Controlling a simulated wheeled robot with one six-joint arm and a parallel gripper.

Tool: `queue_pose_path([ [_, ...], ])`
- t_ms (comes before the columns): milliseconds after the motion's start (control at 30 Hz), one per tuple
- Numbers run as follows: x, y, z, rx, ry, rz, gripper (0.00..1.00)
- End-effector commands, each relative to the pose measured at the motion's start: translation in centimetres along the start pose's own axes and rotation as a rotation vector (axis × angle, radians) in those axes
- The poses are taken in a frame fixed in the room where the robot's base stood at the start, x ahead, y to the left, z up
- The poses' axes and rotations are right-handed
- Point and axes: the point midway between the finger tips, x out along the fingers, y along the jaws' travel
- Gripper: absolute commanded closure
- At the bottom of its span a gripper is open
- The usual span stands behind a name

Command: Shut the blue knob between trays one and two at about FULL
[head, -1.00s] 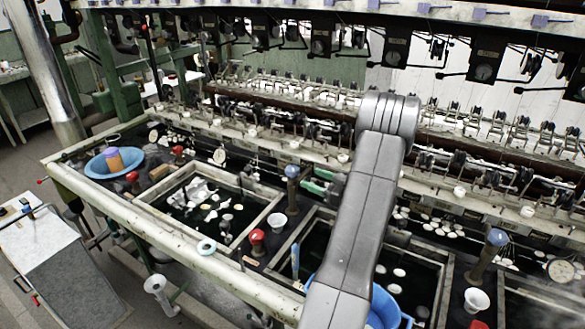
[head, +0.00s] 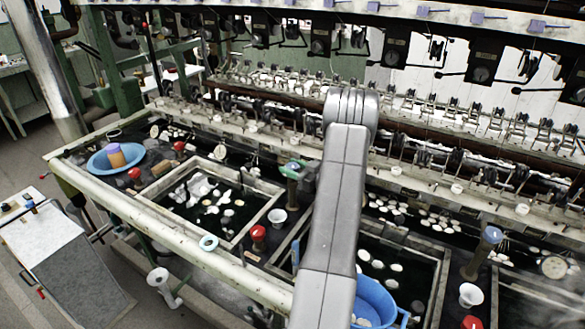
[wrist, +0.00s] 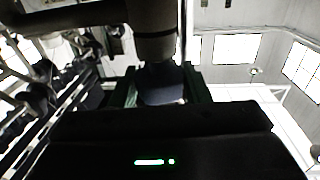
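The blue knob sits on a brown post between the first tray (head: 215,243) and the second tray (head: 440,290). In the wrist view the dark blue knob (wrist: 162,82) is between the two green fingers of my gripper (wrist: 161,92), with the post (wrist: 153,30) beyond it. In the head view my gripper (head: 292,168) is over the knob's place and mostly hides it, while the post (head: 292,193) shows below. The fingers are apart, one on each side of the knob. I cannot tell whether they press on it. No dial marks are readable.
A red knob (head: 258,233) and a white cup (head: 277,216) stand close by. A blue basin (head: 374,300) lies right of my arm. Another blue-knobbed post (head: 491,236) stands further right. Reeling gear (head: 400,150) runs along the back.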

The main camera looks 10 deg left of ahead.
Motion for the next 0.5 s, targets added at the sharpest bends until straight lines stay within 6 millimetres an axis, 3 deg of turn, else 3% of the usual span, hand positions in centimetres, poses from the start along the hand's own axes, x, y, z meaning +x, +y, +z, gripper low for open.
queue_pose_path([
  [33, -0.01, 0.00, -0.01, 0.000, 0.000, 0.000, 0.67],
  [100, -0.02, 0.00, -0.01, 0.000, 0.000, 0.000, 0.81],
  [133, -0.02, 0.01, -0.02, 0.000, 0.000, 0.000, 0.82],
  [500, 0.02, -0.08, 0.30, 0.000, 0.001, 0.061, 0.82],
])
